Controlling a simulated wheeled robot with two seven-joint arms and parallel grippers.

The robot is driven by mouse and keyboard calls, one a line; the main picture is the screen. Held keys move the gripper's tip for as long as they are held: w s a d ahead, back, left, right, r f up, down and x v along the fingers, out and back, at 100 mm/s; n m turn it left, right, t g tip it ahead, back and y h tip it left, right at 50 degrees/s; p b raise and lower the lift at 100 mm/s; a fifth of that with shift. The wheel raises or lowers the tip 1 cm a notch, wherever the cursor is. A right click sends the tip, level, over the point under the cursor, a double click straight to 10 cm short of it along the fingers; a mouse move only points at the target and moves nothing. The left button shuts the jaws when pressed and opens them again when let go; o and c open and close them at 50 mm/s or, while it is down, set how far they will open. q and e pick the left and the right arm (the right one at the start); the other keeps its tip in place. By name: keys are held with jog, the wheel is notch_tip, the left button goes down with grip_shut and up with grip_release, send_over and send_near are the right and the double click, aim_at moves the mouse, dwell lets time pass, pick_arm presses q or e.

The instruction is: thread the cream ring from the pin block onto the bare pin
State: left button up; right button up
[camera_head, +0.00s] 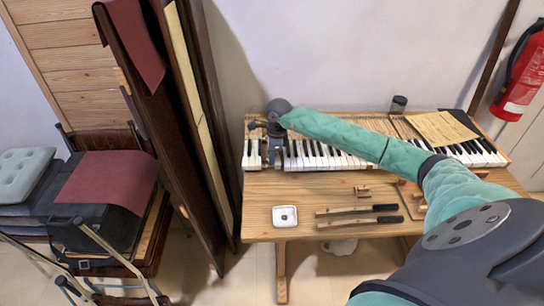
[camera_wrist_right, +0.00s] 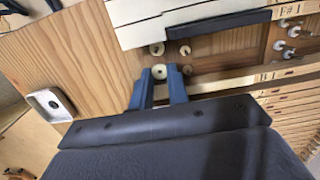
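My right gripper (camera_wrist_right: 159,73) reaches down at the gap in the keys near the left end of the keyboard. In the head view its wrist (camera_head: 278,109) is dark and hides most of the gap. Whether a pin passes through this ring cannot be told. A small wooden block (camera_head: 362,190), apparently the pin block, stands on the table front. My left gripper is not in view.
White keys (camera_wrist_right: 160,20) with a black key border the gap. Pins with pale felts (camera_wrist_right: 288,53) show to the right. A white dish (camera_head: 285,216) and two dark-handled tools (camera_head: 357,210) lie on the table front. A paper sheet (camera_head: 440,128) rests at the right.

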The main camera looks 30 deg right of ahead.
jog(key=shift+f+b, duration=0.75)
jog(key=shift+f, duration=0.2)
dwell(0.6)
jog(key=shift+o, duration=1.2)
jog(key=shift+r, duration=0.2)
jog(key=shift+r, duration=0.95)
jog(key=o, duration=0.6)
jog(key=shift+c, duration=0.2)
